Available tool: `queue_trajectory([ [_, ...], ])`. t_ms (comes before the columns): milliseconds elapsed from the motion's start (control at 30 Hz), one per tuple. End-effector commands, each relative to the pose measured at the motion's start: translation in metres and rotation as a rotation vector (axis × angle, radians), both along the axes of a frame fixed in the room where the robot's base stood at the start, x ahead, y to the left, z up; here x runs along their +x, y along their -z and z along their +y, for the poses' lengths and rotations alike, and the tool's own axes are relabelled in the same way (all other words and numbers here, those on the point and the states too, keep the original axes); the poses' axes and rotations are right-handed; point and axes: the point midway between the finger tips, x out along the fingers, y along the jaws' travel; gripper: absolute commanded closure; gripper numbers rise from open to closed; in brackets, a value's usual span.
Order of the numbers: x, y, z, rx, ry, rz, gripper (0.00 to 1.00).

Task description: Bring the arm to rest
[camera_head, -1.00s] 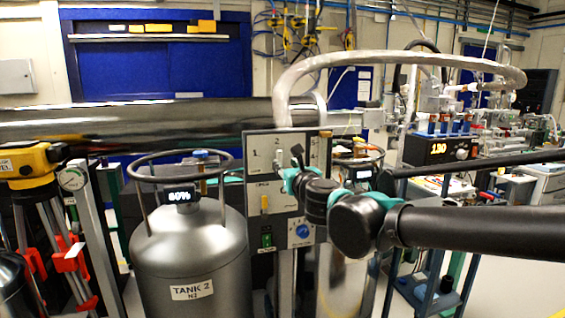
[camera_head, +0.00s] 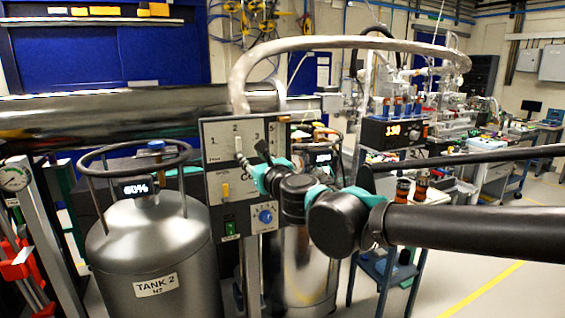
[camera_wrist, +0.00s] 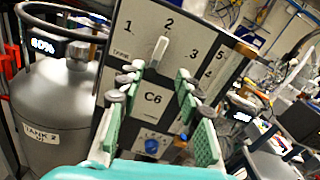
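My gripper (camera_head: 262,165) is at the end of my black arm, in front of the grey control panel (camera_head: 214,165) in the head view. In the wrist view its two green-padded fingers stand apart, so my gripper (camera_wrist: 155,95) is open, with nothing between the fingertips. Whether a fingertip touches the panel cannot be told.
A grey tank marked TANK 2 (camera_head: 150,250) stands left of the panel. A thick hose (camera_head: 330,43) arches above my arm. A trolley (camera_head: 385,270) with bottles and a lit readout (camera_head: 393,130) stand behind it.

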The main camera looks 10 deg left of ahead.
Motion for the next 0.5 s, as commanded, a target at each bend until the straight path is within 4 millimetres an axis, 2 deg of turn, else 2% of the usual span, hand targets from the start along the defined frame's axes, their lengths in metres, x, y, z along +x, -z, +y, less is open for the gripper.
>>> queue_trajectory([
  [133, 0.009, 0.027, -0.020, -0.341, -0.065, -0.241, 0.65],
  [267, 0.011, 0.076, -0.044, -0.739, -0.157, -0.451, 0.65],
  [367, 0.009, 0.126, -0.072, -1.053, -0.250, -0.573, 0.65],
  [500, 0.000, 0.203, -0.126, -1.471, -0.431, -0.672, 0.65],
])
